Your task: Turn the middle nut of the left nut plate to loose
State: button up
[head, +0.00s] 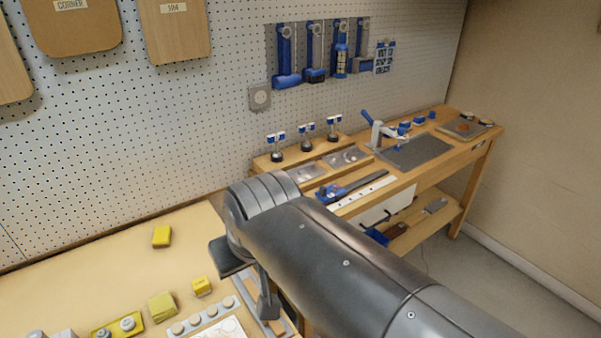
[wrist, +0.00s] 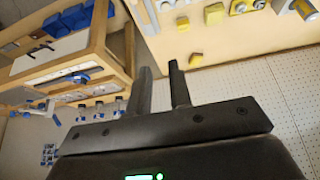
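A yellow plate (head: 105,332) with round grey nuts on it lies at the bottom left of the head view, partly cut off by the frame. A yellow plate with round grey pieces also shows at the top of the wrist view (wrist: 258,8). I cannot tell which plate is the left nut plate, or how its middle nut is turned. My gripper (wrist: 160,67) has its two dark fingers apart with nothing between them. In the head view it hangs over the near bench's right end, right of the yellow plate and apart from it, partly hidden by my arm.
A grey strip with round tan knobs (head: 204,319) and yellow blocks (head: 162,236) lie on the near bench (head: 75,275). A far bench (head: 455,150) holds grey plates, a clamp-like tool and blue parts. The perforated wall (head: 200,110) stands behind both.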

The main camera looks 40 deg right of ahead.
jog(key=o, duration=0.3)
jog(key=w+d+r, duration=0.2)
jog(key=w+d, duration=0.1)
jog(key=w, duration=0.4)
jog(key=w+d+r+m+h, duration=0.1)
jog(key=w+d+r, duration=0.1)
jog(key=w, duration=0.5)
jog(key=shift+d+m+g, duration=0.3)
jog(key=shift+d, duration=0.25)
jog(key=m+g+h, duration=0.1)
jog(key=m, duration=0.3)
send_over(299, 171)
jog(key=s+a, duration=0.3)
jog(key=s, duration=0.2)
notch_tip(299, 171, down, 14)
jog(key=x, duration=1.1)
jog(key=shift+w+d, duration=0.2)
jog(key=shift+d, duration=0.05)
jog(key=shift+c, duration=0.5)
grip_shut()
